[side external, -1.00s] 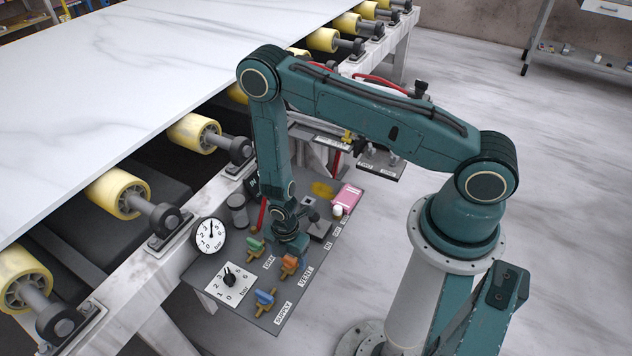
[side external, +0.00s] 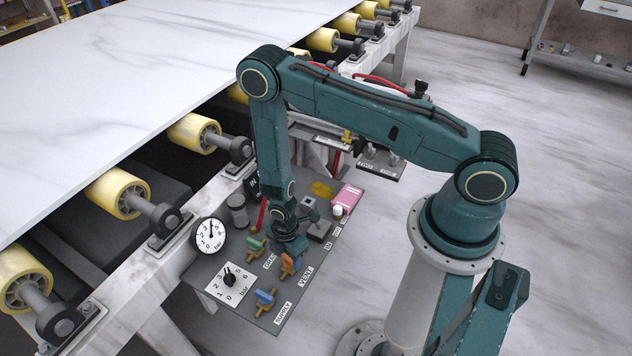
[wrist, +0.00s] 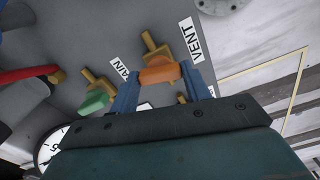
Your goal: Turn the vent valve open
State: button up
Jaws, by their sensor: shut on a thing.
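The vent valve has an orange handle (side external: 290,262) on a brass body, beside the VENT label on the grey panel (side external: 215,268). In the wrist view the orange handle (wrist: 159,75) lies between the two blue fingers of my gripper (wrist: 159,77), which is shut on it. In the side view my gripper (side external: 291,249) points down over the handle and partly hides it. The VENT label (wrist: 192,40) is just beyond the handle in the wrist view.
The green drain handle (side external: 256,244) is close on the left. The blue supply handle (side external: 265,297) is nearer the front edge. A round gauge (side external: 210,235), a numbered dial (side external: 230,281), a red lever (side external: 262,215) and a pink box (side external: 347,198) stand around.

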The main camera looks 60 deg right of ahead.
aim_at(289, 258)
jog(key=m, duration=1.5)
dwell(0.6)
jog(key=o, duration=1)
jog(key=shift+r, duration=0.2)
notch_tip(289, 258, up, 13)
jog(key=shift+r, duration=0.2)
